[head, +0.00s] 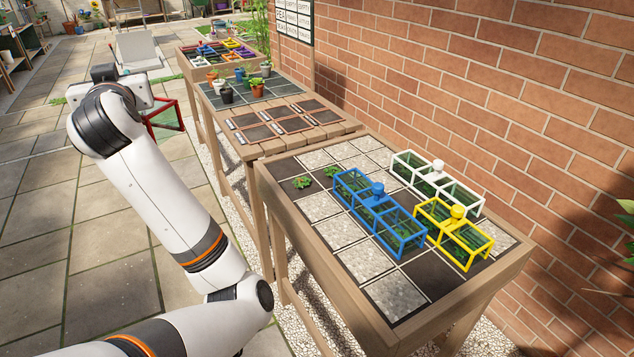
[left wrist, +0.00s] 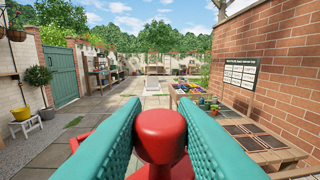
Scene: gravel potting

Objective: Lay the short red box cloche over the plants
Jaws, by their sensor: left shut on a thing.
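My left gripper (left wrist: 160,140) is shut on the round knob of the red box cloche (left wrist: 160,122). In the head view the red frame of this cloche (head: 166,118) shows behind my left arm, held in the air left of the tables; most of it is hidden by my arm. Green plants (head: 302,182) and (head: 331,172) sit uncovered in two dark cells of the near gridded bed (head: 318,206). A blue box cloche (head: 378,212), a white one (head: 437,180) and a yellow one (head: 455,229) stand over other cells of that bed. My right gripper is in neither view.
A lower wooden table (head: 289,126) with framed dark panels stands behind the bed. Potted plants (head: 227,94) and a crate of coloured frames (head: 221,50) are farther back. A brick wall (head: 450,75) runs along the right. Paving on the left is open.

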